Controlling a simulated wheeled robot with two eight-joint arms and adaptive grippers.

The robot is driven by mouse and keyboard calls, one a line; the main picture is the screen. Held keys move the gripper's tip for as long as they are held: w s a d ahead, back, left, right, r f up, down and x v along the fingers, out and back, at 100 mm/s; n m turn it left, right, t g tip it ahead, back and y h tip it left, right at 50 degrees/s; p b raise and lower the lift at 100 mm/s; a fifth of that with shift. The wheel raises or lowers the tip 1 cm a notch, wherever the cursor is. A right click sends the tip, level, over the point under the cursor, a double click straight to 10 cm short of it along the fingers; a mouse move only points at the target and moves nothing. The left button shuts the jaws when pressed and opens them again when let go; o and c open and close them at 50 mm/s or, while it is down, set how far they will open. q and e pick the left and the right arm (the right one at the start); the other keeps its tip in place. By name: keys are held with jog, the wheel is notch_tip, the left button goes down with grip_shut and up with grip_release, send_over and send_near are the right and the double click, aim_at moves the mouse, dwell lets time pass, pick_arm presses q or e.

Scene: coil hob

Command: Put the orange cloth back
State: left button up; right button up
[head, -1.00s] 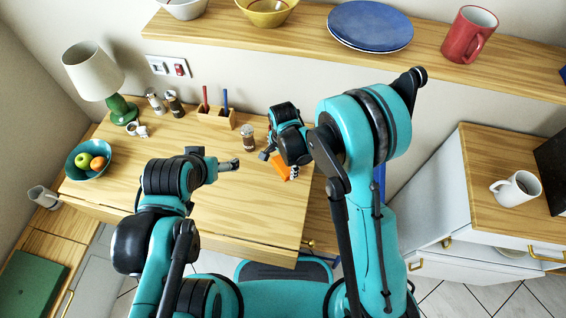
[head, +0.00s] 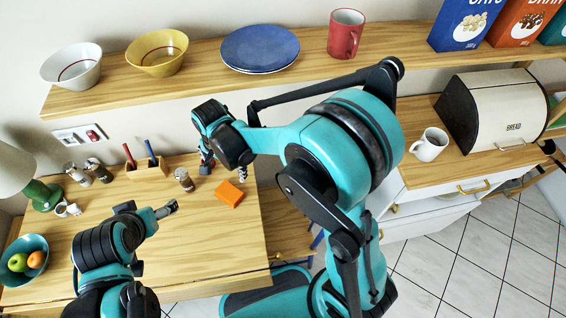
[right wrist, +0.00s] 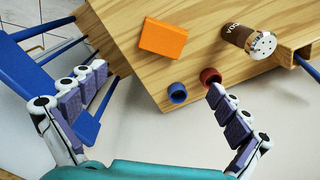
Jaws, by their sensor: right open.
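The orange cloth (head: 229,193) is a small flat folded block lying on the wooden table near its right end, right of a brown shaker (head: 184,180). It also shows in the right wrist view (right wrist: 162,38), beyond my fingers and clear of them. My right gripper (head: 207,162) is above the back right of the table, behind and left of the cloth in the head view. Its fingers are wide apart and empty in the right wrist view (right wrist: 155,92). My left gripper (head: 166,209) is over the middle of the table, away from the cloth; its jaw gap is unclear.
A wooden pen holder (head: 147,171) stands at the table's back. Small round blue (right wrist: 177,93) and red (right wrist: 210,76) pieces show near the table edge in the wrist view. A shelf (head: 200,85) with bowls and plates runs above. A fruit bowl (head: 24,260) is far left.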

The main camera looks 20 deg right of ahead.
jog(key=s+d+r+n+t, duration=0.6)
jog(key=s+d+r+n, duration=0.4)
jog(key=d, duration=0.6)
jog(key=s+r, duration=0.2)
jog(key=s, duration=0.1)
jog(key=shift+r, duration=0.2)
jog(key=shift+d, duration=0.1)
jog(key=shift+f+b, duration=0.6)
jog(key=shift+f, duration=0.05)
